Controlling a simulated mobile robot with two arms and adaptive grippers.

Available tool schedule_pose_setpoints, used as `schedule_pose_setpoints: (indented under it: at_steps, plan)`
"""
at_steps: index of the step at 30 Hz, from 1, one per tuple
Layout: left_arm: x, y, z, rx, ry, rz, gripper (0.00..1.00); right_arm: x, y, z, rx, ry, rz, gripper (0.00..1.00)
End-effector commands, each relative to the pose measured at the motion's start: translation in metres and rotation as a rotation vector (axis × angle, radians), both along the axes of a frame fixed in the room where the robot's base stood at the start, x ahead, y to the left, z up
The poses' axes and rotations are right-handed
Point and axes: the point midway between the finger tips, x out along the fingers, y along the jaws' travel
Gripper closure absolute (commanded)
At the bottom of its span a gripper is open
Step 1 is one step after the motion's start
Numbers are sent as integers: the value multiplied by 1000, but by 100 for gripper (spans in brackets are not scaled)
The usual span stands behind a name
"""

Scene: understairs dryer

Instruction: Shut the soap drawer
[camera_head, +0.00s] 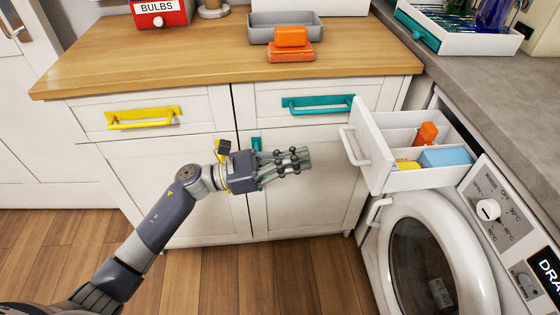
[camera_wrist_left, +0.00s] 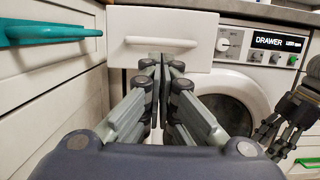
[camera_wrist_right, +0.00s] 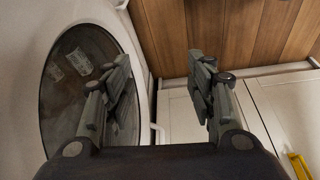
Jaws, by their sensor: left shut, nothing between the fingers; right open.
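The soap drawer (camera_head: 376,150) is a white drawer pulled out from the washer's upper left, with its contents showing: an orange item (camera_head: 426,134), a light blue block (camera_head: 446,157) and a yellow piece (camera_head: 407,165). Its white front and bar handle (camera_wrist_left: 161,42) face the left wrist camera. My left gripper (camera_head: 305,159) is shut and empty, left of the drawer front and apart from it. My right gripper (camera_wrist_right: 166,75) is open and empty beside the round washer door; it also shows at the right edge of the left wrist view (camera_wrist_left: 285,125).
The washer door (camera_head: 428,262) is below the drawer. White cabinets with a yellow handle (camera_head: 144,118) and a teal handle (camera_head: 318,105) stand behind my left arm. A wooden counter (camera_head: 190,60) holds a grey tray (camera_head: 262,20) and orange blocks. Wooden floor (camera_head: 200,284) is clear in front.

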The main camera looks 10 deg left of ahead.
Motion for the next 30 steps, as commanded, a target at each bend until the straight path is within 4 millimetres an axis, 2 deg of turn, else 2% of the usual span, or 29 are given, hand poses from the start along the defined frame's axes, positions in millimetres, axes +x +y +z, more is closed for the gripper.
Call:
schedule_pose_setpoints:
  at_steps: [1, 6, 12, 30]
  plan:
    - [3, -12, 5, -4, 0, -1, 100, 0, 0, 2, 0, 0, 0, 49]
    - [13, -41, 10, -3, -1, -1, 100, 0, 0, 4, 0, 0, 0, 49]
    - [20, -62, 13, -3, 2, -1, 100, 0, 0, 5, 0, 0, 0, 49]
    - [23, -70, 13, -2, 3, 1, 100, 0, 0, 3, 0, 0, 1, 49]
